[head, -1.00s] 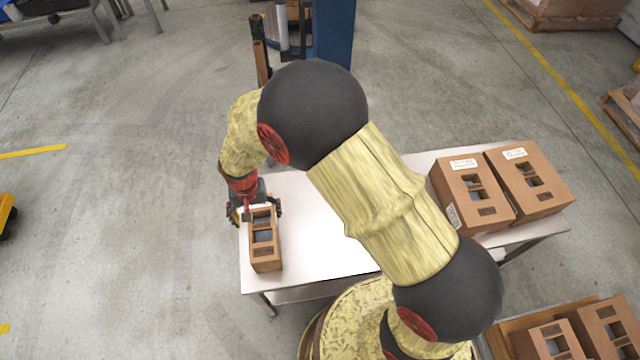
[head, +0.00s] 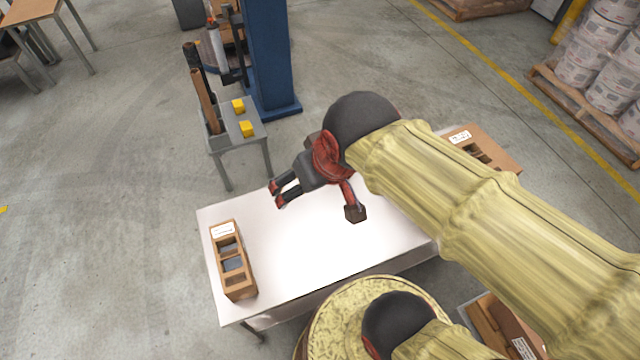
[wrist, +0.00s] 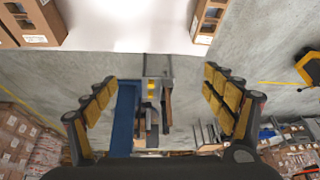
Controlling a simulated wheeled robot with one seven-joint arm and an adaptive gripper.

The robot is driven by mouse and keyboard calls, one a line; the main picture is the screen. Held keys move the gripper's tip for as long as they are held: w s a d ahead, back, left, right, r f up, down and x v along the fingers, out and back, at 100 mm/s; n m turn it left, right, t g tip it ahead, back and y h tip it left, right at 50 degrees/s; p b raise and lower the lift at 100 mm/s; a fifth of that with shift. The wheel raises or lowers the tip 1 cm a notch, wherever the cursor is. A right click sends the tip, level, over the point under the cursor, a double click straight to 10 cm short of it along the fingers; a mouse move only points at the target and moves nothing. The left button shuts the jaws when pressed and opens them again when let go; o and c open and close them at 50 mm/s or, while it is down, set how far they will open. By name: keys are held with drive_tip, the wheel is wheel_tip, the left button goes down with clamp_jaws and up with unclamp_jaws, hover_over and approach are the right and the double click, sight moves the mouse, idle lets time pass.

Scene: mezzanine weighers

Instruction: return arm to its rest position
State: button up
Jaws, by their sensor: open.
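My gripper (head: 281,193) is open and empty above the white table in the head view, with its fingers pointing left. In the wrist view its two yellow-padded fingers (wrist: 168,98) are spread wide with nothing between them. My arm is folded over the right part of the table. A narrow brown carton (head: 241,288) with cut-out windows stands alone at the left end of the white table (head: 300,262), apart from my gripper. Part of the table is hidden behind my arm.
Another brown carton (head: 505,158) shows at the table's far right, partly hidden by my arm. A small grey stand (head: 225,143) with yellow blocks (head: 247,128) and a blue column (head: 272,60) stand behind the table. A pallet of wrapped tubs (head: 598,75) is at the right.

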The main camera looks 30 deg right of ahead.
drive_tip(key=shift+s+d+r, duration=0.15)
drive_tip(key=shift+s+d, duration=0.1)
drive_tip(key=shift+s, duration=0.35)
drive_tip(key=shift+s+d+r, duration=0.1)
drive_tip(key=shift+s+d, duration=0.15)
drive_tip(key=shift+s, duration=0.3)
drive_tip(key=shift+c, duration=0.5)
